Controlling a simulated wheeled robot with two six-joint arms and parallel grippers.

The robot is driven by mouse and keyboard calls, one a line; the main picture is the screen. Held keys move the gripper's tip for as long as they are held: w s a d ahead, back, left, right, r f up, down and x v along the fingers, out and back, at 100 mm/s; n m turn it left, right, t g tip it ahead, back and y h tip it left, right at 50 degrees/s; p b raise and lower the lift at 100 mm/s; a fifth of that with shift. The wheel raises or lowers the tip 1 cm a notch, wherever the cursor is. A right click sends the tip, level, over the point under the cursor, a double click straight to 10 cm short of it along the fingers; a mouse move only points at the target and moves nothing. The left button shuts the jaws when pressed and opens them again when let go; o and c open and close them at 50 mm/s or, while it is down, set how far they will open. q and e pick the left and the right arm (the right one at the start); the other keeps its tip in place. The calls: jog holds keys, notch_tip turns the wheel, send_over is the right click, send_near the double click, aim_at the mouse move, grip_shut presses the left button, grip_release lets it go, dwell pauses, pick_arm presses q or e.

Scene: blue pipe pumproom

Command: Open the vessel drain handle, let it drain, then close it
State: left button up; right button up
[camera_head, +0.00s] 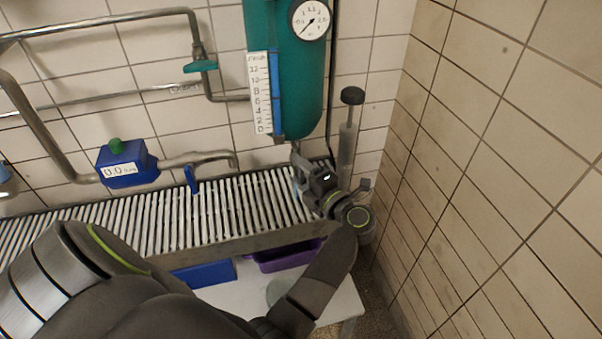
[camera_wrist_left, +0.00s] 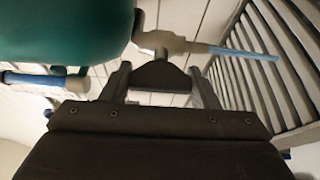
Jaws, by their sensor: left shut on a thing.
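The teal vessel (camera_head: 300,85) hangs on the back wall with a round gauge (camera_head: 310,20), a white numbered scale (camera_head: 260,92) and a blue level tube (camera_head: 276,95). In the left wrist view its underside (camera_wrist_left: 65,30) carries a grey drain outlet (camera_wrist_left: 163,41). A thin light-blue line (camera_wrist_left: 245,53), looking like a water stream, runs from the outlet toward the slats. My left gripper (camera_head: 303,172) is just below the vessel. Its fingers are shut on the dark drain handle (camera_wrist_left: 160,74), one on each side. In the head view the handle is mostly hidden by my gripper.
A slatted drain grate (camera_head: 150,222) runs under the vessel. A blue meter (camera_head: 126,164) reading 0.0 and pipes with a teal valve (camera_head: 200,66) are at left. A purple bin (camera_head: 285,258) and a blue bin (camera_head: 204,273) sit below. A tiled wall (camera_head: 500,140) closes the right side.

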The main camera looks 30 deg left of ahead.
dwell(0.4)
pick_arm(q)
jog(key=o, duration=1)
